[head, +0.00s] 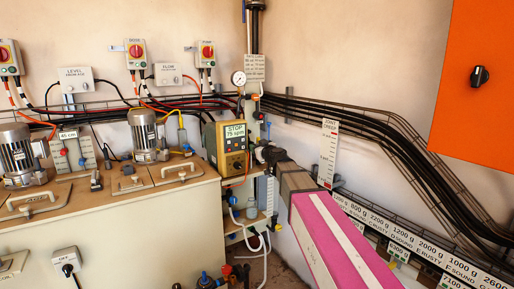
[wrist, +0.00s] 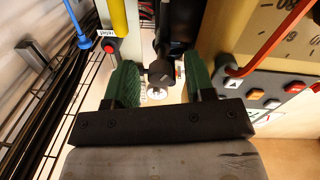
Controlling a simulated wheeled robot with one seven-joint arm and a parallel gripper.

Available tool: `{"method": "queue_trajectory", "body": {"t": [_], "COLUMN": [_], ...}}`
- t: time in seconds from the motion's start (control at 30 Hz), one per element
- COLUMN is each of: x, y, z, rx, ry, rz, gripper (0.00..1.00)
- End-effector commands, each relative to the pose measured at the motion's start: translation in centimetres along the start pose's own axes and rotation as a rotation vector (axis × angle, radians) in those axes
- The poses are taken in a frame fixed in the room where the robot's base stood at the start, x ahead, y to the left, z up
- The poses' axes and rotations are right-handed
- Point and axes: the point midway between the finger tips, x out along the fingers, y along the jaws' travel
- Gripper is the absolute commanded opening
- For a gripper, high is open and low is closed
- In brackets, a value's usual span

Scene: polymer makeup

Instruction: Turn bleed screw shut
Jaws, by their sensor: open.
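In the wrist view my gripper (wrist: 160,82) is open, with one ribbed green finger on each side. A small dark knob or screw (wrist: 158,70) with a pale round end sits between the fingers, below a black cylindrical body (wrist: 178,28). It looks like the bleed screw, but I cannot be sure. A gap shows between it and each finger, so neither seems to grip it. In the head view my gripper (head: 267,154) is a dark shape beside the yellow pump box (head: 232,150); its fingers and the screw are not clearly visible there.
In the wrist view the pump's button panel (wrist: 275,96) and a red tube (wrist: 270,45) are close right. A red button (wrist: 110,47), a blue fitting (wrist: 82,42) and a wire tray (wrist: 85,100) lie left. In the head view a gauge (head: 238,78) stands above.

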Motion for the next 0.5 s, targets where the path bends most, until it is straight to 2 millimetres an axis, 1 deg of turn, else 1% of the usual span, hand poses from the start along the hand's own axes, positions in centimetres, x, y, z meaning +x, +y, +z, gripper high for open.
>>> {"method": "queue_trajectory", "body": {"t": [0.03,0.1,0.37,0.4,0.47,0.5], "x": [0.68,0.96,0.95,0.95,0.95,0.95], "y": [0.03,-0.01,-0.04,-0.04,-0.03,-0.04], "z": [0.01,0.0,0.01,0.01,0.01,0.01], "rx": [0.0,0.0,0.0,0.0,0.0,0.0], "ry": [0.0,0.0,0.0,0.0,0.0,0.0], "rz": [0.0,0.0,0.0,0.0,0.0,0.0], "gripper": [0.49,0.49,0.49,0.36,0.17,0.04]}}
